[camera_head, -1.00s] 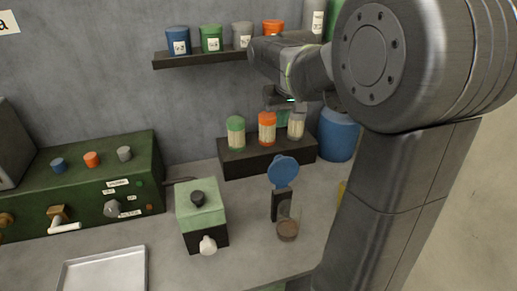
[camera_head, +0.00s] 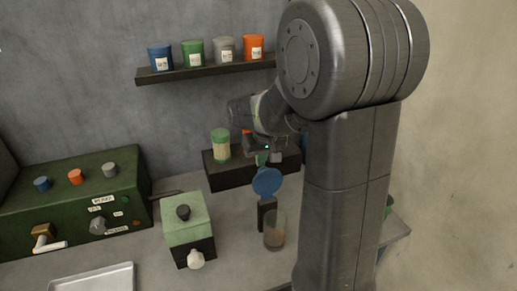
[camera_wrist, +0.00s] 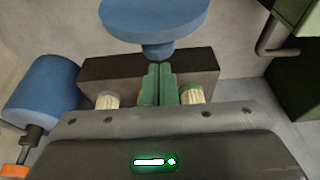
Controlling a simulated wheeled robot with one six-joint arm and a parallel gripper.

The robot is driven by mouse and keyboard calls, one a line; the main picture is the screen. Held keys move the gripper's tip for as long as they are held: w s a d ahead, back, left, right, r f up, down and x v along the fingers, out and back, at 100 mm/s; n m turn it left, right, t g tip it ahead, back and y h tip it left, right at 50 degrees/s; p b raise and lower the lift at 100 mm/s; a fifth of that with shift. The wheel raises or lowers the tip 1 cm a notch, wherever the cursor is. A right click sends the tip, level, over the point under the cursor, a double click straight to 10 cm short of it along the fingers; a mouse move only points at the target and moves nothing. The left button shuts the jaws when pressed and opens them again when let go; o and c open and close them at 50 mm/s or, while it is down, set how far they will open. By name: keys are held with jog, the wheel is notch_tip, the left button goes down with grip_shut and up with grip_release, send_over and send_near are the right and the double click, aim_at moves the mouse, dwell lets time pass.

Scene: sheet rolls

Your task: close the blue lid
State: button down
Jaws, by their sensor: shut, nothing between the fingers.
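The blue lid (camera_head: 267,181) stands open and tilted up on a black hinge post (camera_head: 267,213) beside a clear glass jar (camera_head: 275,232) with something brown in its bottom. In the wrist view, the blue lid (camera_wrist: 153,18) is large at the top, beyond my fingertips. My gripper (camera_head: 262,159) is just above and behind the lid in the head view. Its green fingers (camera_wrist: 158,84) are pressed together with nothing between them. I see no clear contact between fingers and lid. My arm hides part of the area to the right.
A dark rack (camera_head: 214,175) with capped jars, one green-capped (camera_head: 221,146), stands behind the lid. A green-and-black box (camera_head: 188,229) with a knob is to the left, and a metal tray (camera_head: 95,279) is in front. A blue barrel (camera_wrist: 42,95) shows in the wrist view.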

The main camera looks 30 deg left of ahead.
jog(key=shift+s+d+f, duration=0.1)
jog(key=shift+s+d, duration=0.05)
jog(key=shift+d, duration=0.1)
dwell(0.3)
jog(key=shift+s+b, duration=0.1)
jog(key=shift+b, duration=0.2)
